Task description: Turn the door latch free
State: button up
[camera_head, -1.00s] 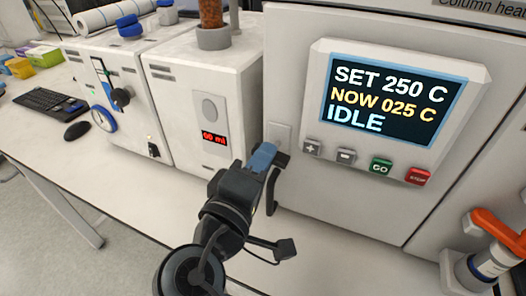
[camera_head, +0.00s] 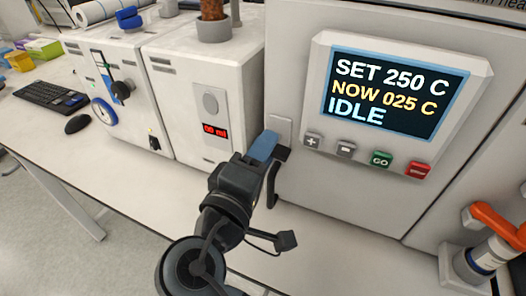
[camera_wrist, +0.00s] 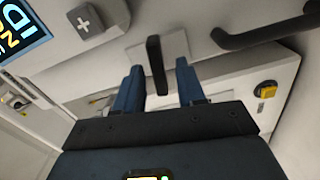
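The door latch is a short black lever (camera_wrist: 156,64) on the pale cabinet front in the wrist view. It stands between the two blue fingers of my gripper (camera_wrist: 159,67), with a visible gap on each side. My gripper is open around the latch. In the head view my gripper (camera_head: 264,147) is at the left edge of the cabinet front, by a pale latch plate (camera_head: 281,128). The latch is mostly hidden there by my gripper. A black bar handle (camera_wrist: 262,34) shows to the right in the wrist view.
The control panel (camera_head: 400,95) reads SET 250 C, NOW 025 C, IDLE, with buttons below it. A white unit with a red display (camera_head: 215,130) stands close on the left. An orange-handled valve (camera_head: 497,222) is at the right. The bench front (camera_head: 120,165) is clear.

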jog(key=shift+s, duration=0.1)
jog(key=b+v, duration=0.1)
jog(key=v, duration=0.6)
jog(key=shift+s+b, duration=0.3)
jog(key=shift+b, duration=0.1)
jog(key=shift+a, duration=0.1)
